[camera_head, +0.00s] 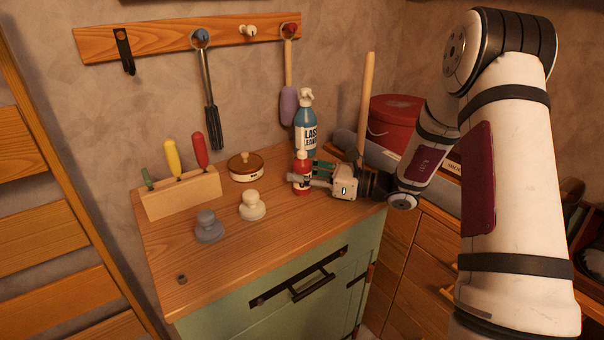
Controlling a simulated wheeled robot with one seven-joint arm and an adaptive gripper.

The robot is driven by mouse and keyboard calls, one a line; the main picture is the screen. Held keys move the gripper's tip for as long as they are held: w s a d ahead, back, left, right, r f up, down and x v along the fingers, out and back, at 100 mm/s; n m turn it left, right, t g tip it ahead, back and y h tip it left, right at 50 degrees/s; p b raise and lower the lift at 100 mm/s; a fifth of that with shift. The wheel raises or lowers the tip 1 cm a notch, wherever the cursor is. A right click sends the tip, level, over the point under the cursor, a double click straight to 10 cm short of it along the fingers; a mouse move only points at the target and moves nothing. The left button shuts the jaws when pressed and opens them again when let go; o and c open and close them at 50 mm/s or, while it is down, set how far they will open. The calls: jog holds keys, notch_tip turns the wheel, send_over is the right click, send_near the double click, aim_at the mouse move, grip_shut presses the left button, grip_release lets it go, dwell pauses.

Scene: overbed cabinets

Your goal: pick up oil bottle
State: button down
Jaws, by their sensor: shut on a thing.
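The oil bottle appears to be the small red bottle (302,174) with a pale top, upright near the back right of the wooden cabinet top. My gripper (312,180) reaches in from the right, low over the surface, and is shut on this red bottle. One finger crosses in front of the bottle and hides part of its lower body. I cannot tell whether its base touches the wood.
A blue spray bottle (306,128) stands close behind the red bottle. A round lidded tin (245,167), two knobbed pieces (252,206) (208,226) and a wooden tool block (182,193) stand to the left. A red bucket (395,122) is behind my gripper. The front left of the top is mostly clear.

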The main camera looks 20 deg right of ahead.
aim_at(307, 159)
jog(key=shift+r, duration=0.15)
notch_tip(307, 159, up, 4)
jog(key=shift+f+p, duration=0.15)
jog(key=shift+p, duration=0.25)
jog(key=s+a+r+p, duration=0.1)
jog(key=s+a, duration=0.2)
jog(key=s, duration=1.2)
jog(key=shift+s+a, duration=0.15)
jog(key=shift+s, duration=0.2)
jog(key=c, duration=1.7)
grip_release()
grip_shut()
